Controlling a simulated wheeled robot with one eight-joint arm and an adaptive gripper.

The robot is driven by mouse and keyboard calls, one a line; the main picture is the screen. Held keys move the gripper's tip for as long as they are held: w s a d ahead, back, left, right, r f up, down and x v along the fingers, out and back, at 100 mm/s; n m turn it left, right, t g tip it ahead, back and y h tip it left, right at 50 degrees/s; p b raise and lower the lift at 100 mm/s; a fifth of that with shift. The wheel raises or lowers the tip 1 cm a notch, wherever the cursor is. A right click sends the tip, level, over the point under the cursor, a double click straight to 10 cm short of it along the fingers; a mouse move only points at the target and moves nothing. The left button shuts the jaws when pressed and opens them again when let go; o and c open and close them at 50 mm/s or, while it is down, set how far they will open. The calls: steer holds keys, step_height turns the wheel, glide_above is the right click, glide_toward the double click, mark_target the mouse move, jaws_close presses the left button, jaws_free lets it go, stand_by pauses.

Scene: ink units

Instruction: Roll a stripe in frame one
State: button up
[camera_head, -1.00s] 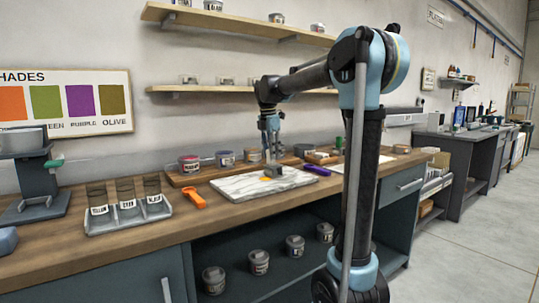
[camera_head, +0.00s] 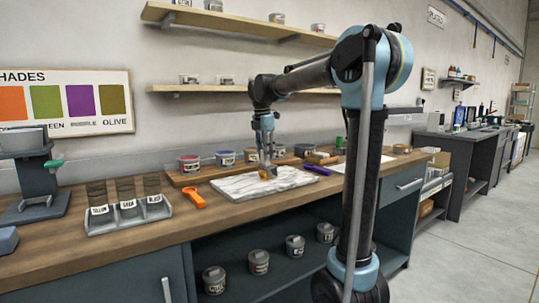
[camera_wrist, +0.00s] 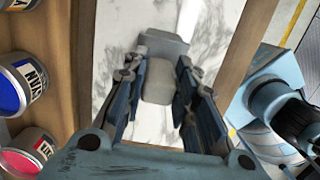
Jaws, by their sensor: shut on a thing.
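My gripper (camera_head: 267,160) is shut on a grey roller-like tool, over the white marble slab (camera_head: 235,188) on the wooden bench. In the wrist view the tool (camera_wrist: 158,82) sits between the fingers (camera_wrist: 158,70), with a wider grey block at its far end. A pale sheet (camera_head: 374,161) lies on the bench right of the slab, partly hidden by my arm. No frame markings can be made out.
An orange tool (camera_head: 194,197) lies left of the slab and a purple one (camera_head: 318,170) right of it.

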step_height(320, 180, up, 6)
steer(key=s+a, duration=0.2)
steer(key=a, duration=0.1)
stand_by(1.1)
steer(key=shift+d+f, duration=0.1)
steer(key=shift+f, duration=0.05)
